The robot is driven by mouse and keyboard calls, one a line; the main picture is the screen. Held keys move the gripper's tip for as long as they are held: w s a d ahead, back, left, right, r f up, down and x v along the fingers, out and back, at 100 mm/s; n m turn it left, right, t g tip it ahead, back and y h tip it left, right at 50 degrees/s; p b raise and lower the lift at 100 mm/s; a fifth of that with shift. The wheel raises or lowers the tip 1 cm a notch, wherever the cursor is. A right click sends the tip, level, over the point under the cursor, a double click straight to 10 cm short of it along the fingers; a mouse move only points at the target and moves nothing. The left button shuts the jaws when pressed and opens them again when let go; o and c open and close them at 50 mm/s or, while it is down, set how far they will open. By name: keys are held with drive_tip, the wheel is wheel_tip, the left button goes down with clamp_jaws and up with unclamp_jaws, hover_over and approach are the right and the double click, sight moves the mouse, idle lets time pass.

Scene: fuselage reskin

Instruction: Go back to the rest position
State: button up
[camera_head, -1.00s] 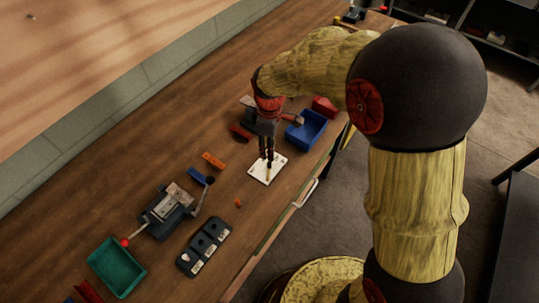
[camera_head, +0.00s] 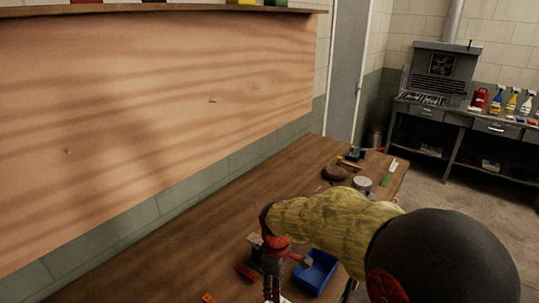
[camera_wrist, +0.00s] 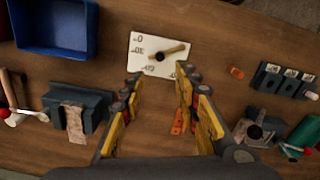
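My gripper (camera_wrist: 158,88) is open and empty in the wrist view, its two yellow-padded fingers spread apart above the wooden bench (camera_wrist: 215,45). Beyond the fingertips lies a white card (camera_wrist: 143,44) with printed marks and a brass-coloured pin or pointer on it, apart from the fingers. In the head view my gripper (camera_head: 272,288) hangs down at the bottom edge, and its fingertips are cut off there. My yellow and black arm fills the lower right of that view.
A blue bin (camera_head: 316,272) stands right of my gripper, also at upper left in the wrist view (camera_wrist: 55,50). A vise (camera_wrist: 80,115), orange pieces (camera_wrist: 178,122) and a black block with several sockets (camera_wrist: 283,80) lie around.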

drive_tip(key=s+d+r+m+t, duration=0.2)
drive_tip(key=s+d+r+m, duration=0.4)
drive_tip(key=s+d+r, duration=0.2)
drive_tip(key=s+d+r+m+t, duration=0.3)
drive_tip(key=s+d+r+m, duration=0.4)
drive_tip(key=s, duration=0.6)
wheel_tip(320, 180, up, 3)
drive_tip(key=shift+d+f+t, duration=0.1)
drive_tip(key=shift+d+t, duration=0.2)
drive_tip(key=shift+d, duration=0.6)
drive_tip(key=shift+a, duration=0.15)
